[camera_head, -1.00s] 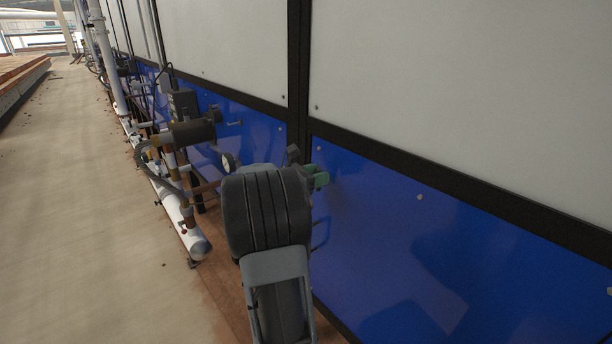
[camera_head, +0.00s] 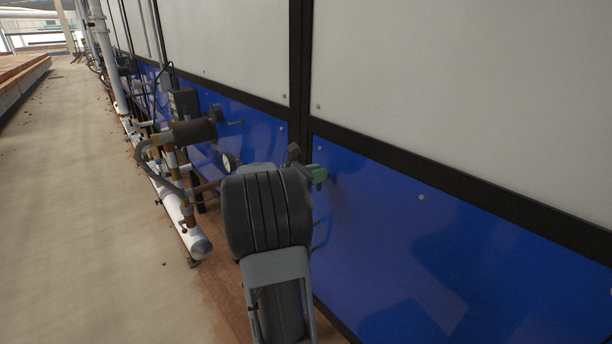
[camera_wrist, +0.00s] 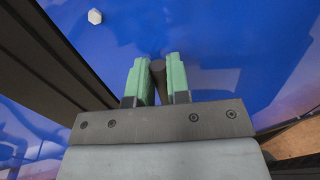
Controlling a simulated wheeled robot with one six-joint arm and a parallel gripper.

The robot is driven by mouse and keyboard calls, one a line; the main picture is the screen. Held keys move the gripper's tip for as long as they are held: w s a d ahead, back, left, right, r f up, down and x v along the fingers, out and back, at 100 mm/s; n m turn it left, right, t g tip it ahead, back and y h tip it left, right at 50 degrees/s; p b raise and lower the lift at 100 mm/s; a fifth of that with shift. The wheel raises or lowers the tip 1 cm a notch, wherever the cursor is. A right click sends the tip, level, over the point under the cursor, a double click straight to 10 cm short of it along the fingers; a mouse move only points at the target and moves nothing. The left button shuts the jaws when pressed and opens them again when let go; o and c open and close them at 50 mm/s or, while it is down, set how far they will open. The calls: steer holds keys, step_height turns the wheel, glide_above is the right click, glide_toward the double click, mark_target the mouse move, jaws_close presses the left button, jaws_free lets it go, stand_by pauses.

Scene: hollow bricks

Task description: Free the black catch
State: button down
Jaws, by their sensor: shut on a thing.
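The black catch (camera_wrist: 158,77) is a small dark rounded piece in front of the blue panel in the wrist view. My gripper (camera_wrist: 157,82) has two green fingers, one on each side of the catch, and is shut on it. In the head view my gripper's green fingertips (camera_head: 317,176) are close to the blue panel (camera_head: 400,240), just right of the dark upright frame post. My own arm hides most of the gripper there, and I cannot make out the catch in that view.
A dark frame bar (camera_wrist: 55,60) runs left of the fingers in the wrist view, with a pale bolt head (camera_wrist: 95,16) beyond it. In the head view, pipes with a gauge (camera_head: 229,161) and a white pipe (camera_head: 185,222) stand left of my arm.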

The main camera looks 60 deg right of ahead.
mark_target(333, 182)
steer(key=shift+s+f, duration=0.25)
steer(key=shift+f, duration=0.2)
steer(key=m+b, duration=0.2)
steer(key=b, duration=0.1)
steer(key=m+y+b, duration=0.1)
steer(key=m+b, duration=0.1)
steer(key=shift+s+a+f+t, duration=0.15)
steer(key=shift+s+f+t, duration=0.1)
steer(key=shift+s+t, duration=0.1)
steer(key=m+b, duration=0.1)
steer(key=b, duration=0.1)
steer(key=m+b, duration=0.3)
steer(key=shift+s+a+f+t+b, duration=0.1)
steer(key=shift+s+f+t+b, duration=0.2)
steer(key=shift+s+t, duration=0.1)
steer(key=m+b, duration=0.1)
steer(key=b, duration=0.1)
steer(key=m+b, duration=0.1)
steer(key=b, duration=0.1)
steer(key=m+t+b, duration=0.1)
steer(key=b, duration=0.1)
steer(key=shift+s+f+m, duration=0.25)
steer(key=shift+f+m, duration=0.05)
steer(key=shift+m, duration=0.1)
steer(key=m+t+b, duration=0.1)
steer(key=m+b, duration=0.2)
steer(key=b, duration=0.2)
steer(key=shift+a, duration=0.1)
steer(key=shift+r+m, duration=0.1)
steer(key=shift+m, duration=0.2)
